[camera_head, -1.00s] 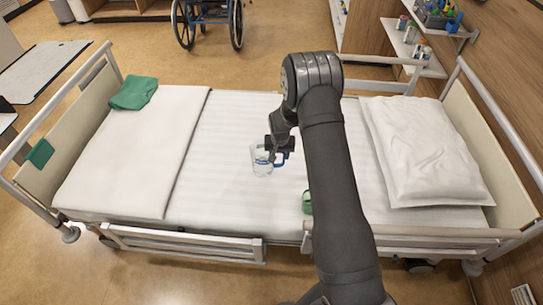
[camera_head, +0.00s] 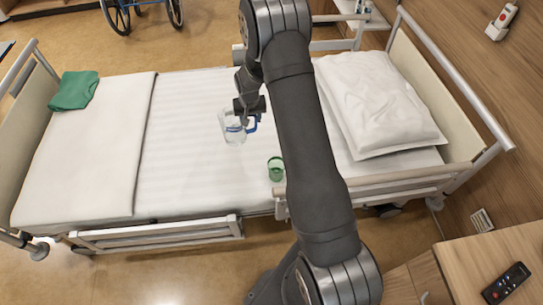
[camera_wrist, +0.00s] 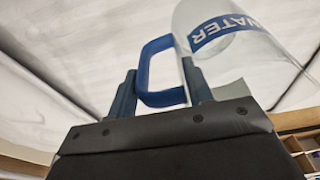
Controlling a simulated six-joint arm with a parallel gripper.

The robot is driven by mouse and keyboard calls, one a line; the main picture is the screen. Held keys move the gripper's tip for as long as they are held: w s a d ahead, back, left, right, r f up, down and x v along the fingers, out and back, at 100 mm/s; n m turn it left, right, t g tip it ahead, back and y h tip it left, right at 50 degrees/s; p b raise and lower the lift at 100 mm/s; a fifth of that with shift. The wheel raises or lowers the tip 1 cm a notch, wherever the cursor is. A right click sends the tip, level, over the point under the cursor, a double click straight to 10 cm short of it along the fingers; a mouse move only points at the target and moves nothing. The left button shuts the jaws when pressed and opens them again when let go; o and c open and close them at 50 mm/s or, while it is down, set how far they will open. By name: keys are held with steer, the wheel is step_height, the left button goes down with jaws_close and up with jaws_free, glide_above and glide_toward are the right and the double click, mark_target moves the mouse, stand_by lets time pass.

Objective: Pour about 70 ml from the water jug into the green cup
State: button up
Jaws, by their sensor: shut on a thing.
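The water jug (camera_head: 232,130) is a clear vessel with a blue label and blue handle, above the white bed sheet. In the head view it looks roughly upright; whether it touches the bed is unclear. My gripper (camera_head: 250,108) is shut on its handle. In the wrist view the blue handle (camera_wrist: 148,68) lies between the fingers of my gripper (camera_wrist: 160,76), with the clear jug wall and "WATER" label (camera_wrist: 222,32) at upper right. The water level cannot be made out. The green cup (camera_head: 276,170) stands upright on the bed, right of and nearer than the jug, beside my arm.
The bed has a white pillow (camera_head: 378,105) at right, a folded white blanket (camera_head: 90,150) at left and a green cloth (camera_head: 74,90). A bed rail (camera_head: 155,237) runs along the near side. A bedside table (camera_head: 470,265) holds a dark remote (camera_head: 506,283).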

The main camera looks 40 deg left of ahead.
steer(key=shift+r, duration=0.9)
steer(key=shift+w+d+r, duration=0.1)
steer(key=shift+d+r, duration=0.05)
steer(key=shift+r, duration=0.1)
steer(key=w+d+n, duration=0.2)
steer(key=w+d, duration=0.6)
steer(key=d, duration=0.4)
steer(key=w+d+n, duration=0.1)
steer(key=w+d, duration=0.8)
steer(key=d, duration=0.3)
step_height(320, 180, down, 15)
steer(key=shift+s+a+r, duration=0.2)
steer(key=shift+s+a, duration=0.05)
steer(key=shift+s, duration=0.05)
steer(key=shift+r, duration=0.1)
